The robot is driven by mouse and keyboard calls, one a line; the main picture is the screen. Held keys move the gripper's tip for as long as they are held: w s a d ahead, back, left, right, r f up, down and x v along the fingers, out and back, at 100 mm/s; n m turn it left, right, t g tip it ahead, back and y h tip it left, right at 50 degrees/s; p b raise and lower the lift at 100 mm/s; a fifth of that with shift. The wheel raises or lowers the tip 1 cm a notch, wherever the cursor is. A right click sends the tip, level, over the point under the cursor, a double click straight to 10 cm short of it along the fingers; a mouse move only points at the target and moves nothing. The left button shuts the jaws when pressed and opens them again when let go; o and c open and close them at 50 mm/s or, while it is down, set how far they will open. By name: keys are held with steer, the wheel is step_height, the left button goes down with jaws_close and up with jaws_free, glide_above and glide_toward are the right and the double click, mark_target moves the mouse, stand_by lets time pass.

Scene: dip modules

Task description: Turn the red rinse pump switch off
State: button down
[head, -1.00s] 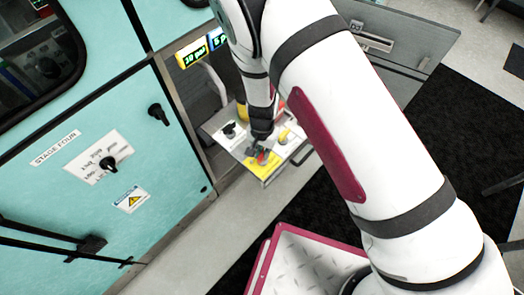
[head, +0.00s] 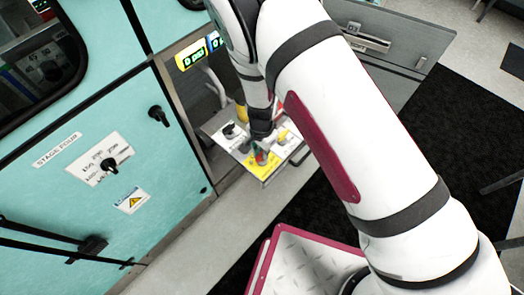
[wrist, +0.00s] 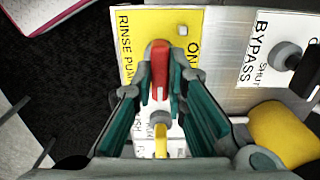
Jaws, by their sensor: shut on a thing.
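The red rinse pump switch (wrist: 159,68) is a red lever on a yellow plate (wrist: 136,27) marked RINSE PUMP and ON in the wrist view. My gripper (wrist: 161,72) has its teal-lined fingers on either side of the lever, shut on it. The lever points toward the top of the wrist view. In the head view the red switch (head: 262,157) shows small at my gripper (head: 258,143), above the yellow plate on the pulled-out panel.
A yellow-framed display (head: 194,54) stands behind the panel. A teal cabinet (head: 60,180) is at left.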

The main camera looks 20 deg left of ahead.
steer(key=c, duration=1.6)
jaws_free()
step_height(320, 180, up, 12)
steer(key=shift+r, duration=0.1)
steer(key=w+d+r+n+y, duration=0.1)
steer(key=d+r, duration=0.4)
steer(key=r, duration=0.3)
steer(key=d+r+t+y, duration=0.1)
steer(key=d+r, duration=0.4)
steer(key=r, duration=0.4)
steer(key=w+d+r+n+y, duration=0.1)
steer(key=d+r, duration=0.3)
steer(key=r, duration=0.4)
steer(key=s+d+r+n+t+h, duration=0.1)
steer(key=s+d+r+t, duration=0.1)
steer(key=s+d+r, duration=0.4)
steer(key=s+d+r+n+t+h, duration=0.1)
steer(key=s+d+r, duration=0.5)
steer(key=d, duration=0.7)
steer(key=shift+s+d+r+n+t+h, duration=0.25)
steer(key=shift+s+d+t+h, duration=0.2)
steer(key=shift+s+t, duration=0.55)
